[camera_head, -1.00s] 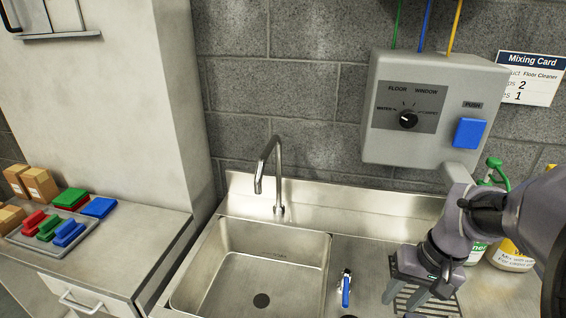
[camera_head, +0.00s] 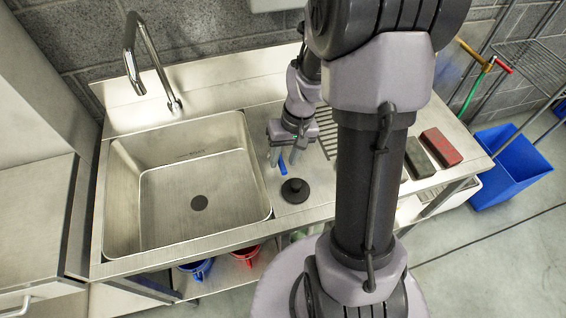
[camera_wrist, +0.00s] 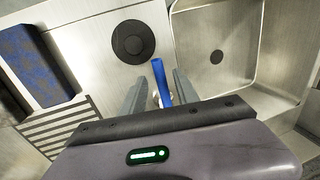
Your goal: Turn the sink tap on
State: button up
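The sink tap's curved metal spout (camera_head: 150,58) stands at the back of the steel sink (camera_head: 186,152), with no water visible under it. A small blue tap lever (camera_head: 283,166) sits on the counter right of the basin. In the wrist view the blue lever (camera_wrist: 161,82) shows between my fingers. My gripper (camera_head: 284,157) is low over the lever; in the wrist view my gripper (camera_wrist: 160,78) is open, one finger on each side of the lever. I cannot tell whether either finger touches it. The lever's base is mostly hidden by my gripper.
A black round stopper (camera_head: 295,191) lies on the counter close to the lever. A slotted grate (camera_head: 327,128), a dark pad (camera_head: 418,160) and a red pad (camera_head: 441,147) are to the right. A blue bin (camera_head: 510,166) stands on the floor.

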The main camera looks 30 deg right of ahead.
jog(key=shift+a+f, duration=0.1)
jog(key=shift+f, duration=0.3)
jog(key=shift+w, duration=0.1)
grip_shut()
dwell(1.1)
